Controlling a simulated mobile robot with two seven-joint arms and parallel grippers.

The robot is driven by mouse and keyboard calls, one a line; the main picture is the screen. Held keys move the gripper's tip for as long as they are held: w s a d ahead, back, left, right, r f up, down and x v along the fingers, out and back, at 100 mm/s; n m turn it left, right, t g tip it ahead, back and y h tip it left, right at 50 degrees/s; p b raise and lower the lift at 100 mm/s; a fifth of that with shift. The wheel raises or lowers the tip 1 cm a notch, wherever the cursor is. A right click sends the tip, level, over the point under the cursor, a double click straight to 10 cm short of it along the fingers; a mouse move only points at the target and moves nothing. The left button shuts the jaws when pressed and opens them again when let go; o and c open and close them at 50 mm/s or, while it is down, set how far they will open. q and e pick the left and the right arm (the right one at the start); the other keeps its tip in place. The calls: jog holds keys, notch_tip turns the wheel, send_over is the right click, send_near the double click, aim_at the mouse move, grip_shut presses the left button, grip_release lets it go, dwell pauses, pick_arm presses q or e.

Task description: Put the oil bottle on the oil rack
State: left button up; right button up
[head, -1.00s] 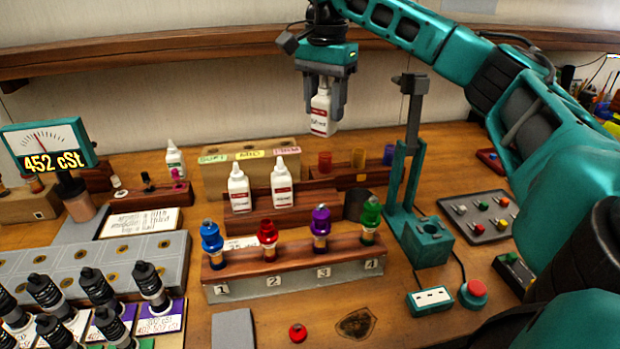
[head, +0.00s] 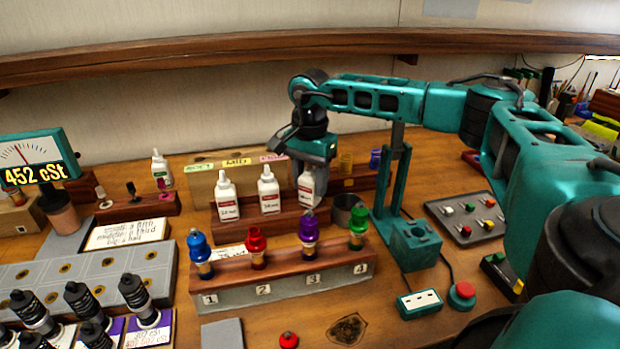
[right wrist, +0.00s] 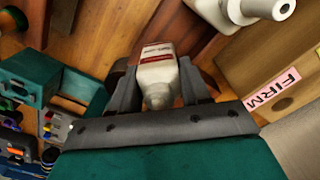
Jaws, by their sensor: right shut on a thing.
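A white oil bottle with a red-banded label (head: 307,188) is in my right gripper (head: 308,176), upright at the right end of the wooden oil rack (head: 245,226). The right wrist view shows the bottle (right wrist: 157,72) between both fingers of the gripper (right wrist: 158,85). I cannot tell whether its base touches the rack. Two similar bottles, one at the left (head: 227,195) and one in the middle (head: 268,190), stand on the rack beside it. My left gripper is not in view.
In front is a numbered stand (head: 285,280) with blue, red, purple and green capped pieces. A teal post stand (head: 415,240) and a dark round cup (head: 347,208) are close on the right. Another white bottle (head: 160,168) stands at the back left.

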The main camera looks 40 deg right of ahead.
jog(key=shift+f, duration=0.15)
jog(key=o, duration=1.1)
jog(key=shift+c, duration=0.2)
notch_tip(320, 180, up, 12)
jog(key=shift+r, duration=0.2)
